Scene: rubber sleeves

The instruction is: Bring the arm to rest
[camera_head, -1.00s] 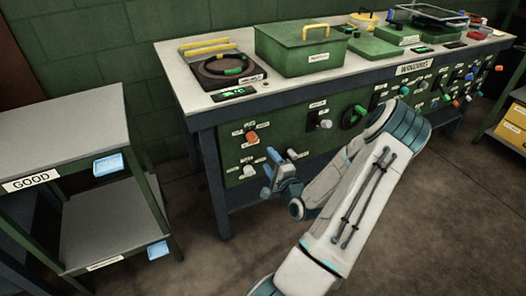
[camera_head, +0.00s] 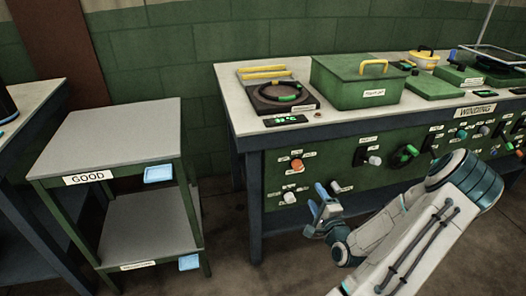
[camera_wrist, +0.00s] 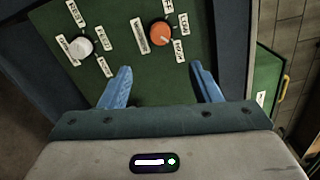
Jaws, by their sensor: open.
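My gripper (camera_head: 322,207) is in front of the green control panel (camera_head: 330,158) of the winding bench, low at its left part. Its blue fingers are apart with nothing between them. In the wrist view my gripper (camera_wrist: 160,88) also shows open and empty, with the panel beyond it. An orange knob (camera_wrist: 161,33) and a white knob (camera_wrist: 81,46) are on the panel ahead of the fingers. I cannot tell the exact gap to the panel, but no contact shows. My arm reaches in from the lower right, bent at the elbow.
The winding bench (camera_head: 240,112) carries a hot plate (camera_head: 281,97), a green box (camera_head: 340,92) and other items. A shelf stand labelled GOOD (camera_head: 110,130) stands to the left, with floor between it and the bench. Another table (camera_head: 30,102) is at the far left.

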